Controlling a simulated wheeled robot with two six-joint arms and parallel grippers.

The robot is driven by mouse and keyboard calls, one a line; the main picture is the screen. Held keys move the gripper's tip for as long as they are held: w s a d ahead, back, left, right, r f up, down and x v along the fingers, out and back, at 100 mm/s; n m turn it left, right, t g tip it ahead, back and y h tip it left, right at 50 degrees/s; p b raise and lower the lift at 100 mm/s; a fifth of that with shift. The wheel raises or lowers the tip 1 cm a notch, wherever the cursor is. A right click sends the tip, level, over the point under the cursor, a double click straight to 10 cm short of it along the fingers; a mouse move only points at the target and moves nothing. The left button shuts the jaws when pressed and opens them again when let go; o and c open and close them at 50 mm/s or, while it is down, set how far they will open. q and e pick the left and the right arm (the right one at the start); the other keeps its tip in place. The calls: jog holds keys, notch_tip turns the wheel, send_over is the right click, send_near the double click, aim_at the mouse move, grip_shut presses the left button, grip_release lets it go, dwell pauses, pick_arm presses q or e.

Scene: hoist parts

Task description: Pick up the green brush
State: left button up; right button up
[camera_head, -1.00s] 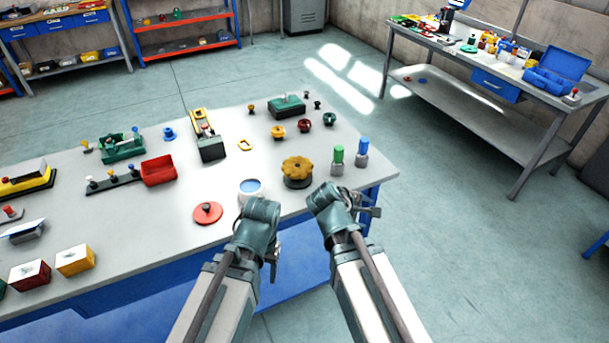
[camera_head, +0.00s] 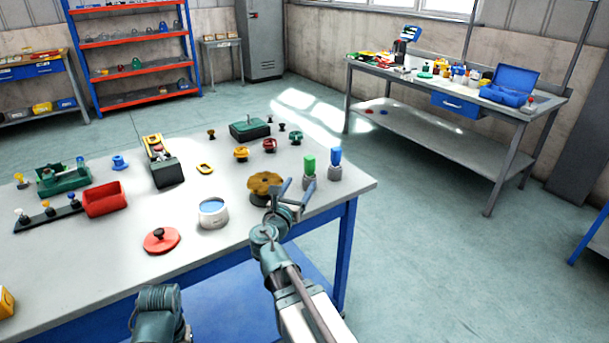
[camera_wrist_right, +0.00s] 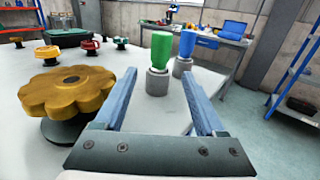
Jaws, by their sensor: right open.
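The green brush (camera_head: 309,163) stands upright in a grey round base near the right end of the table. It also shows in the right wrist view (camera_wrist_right: 161,50), between and beyond the fingertips. My right gripper (camera_head: 296,192) is open and empty, just in front of the brush and apart from it. Its two blue-grey fingers show in the right wrist view (camera_wrist_right: 160,76), spread to either side of the brush. My left arm shows at the bottom left of the head view, but its jaws cannot be made out.
A similar blue piece (camera_head: 335,158) stands close on the brush's right. A yellow scalloped knob (camera_head: 264,184) is close on its left, beside my right gripper. A white cup (camera_head: 213,216) and red disc (camera_head: 162,241) lie farther left. The table (camera_head: 345,187) ends just right of these.

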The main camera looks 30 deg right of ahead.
aim_at(308, 171)
jog(key=x, duration=0.7)
jog(key=shift+w+d, duration=0.2)
jog(key=shift+d, duration=0.05)
jog(key=shift+x, duration=2.6)
jog(key=shift+a+r, duration=0.1)
jog(key=shift+r, duration=0.05)
grip_shut()
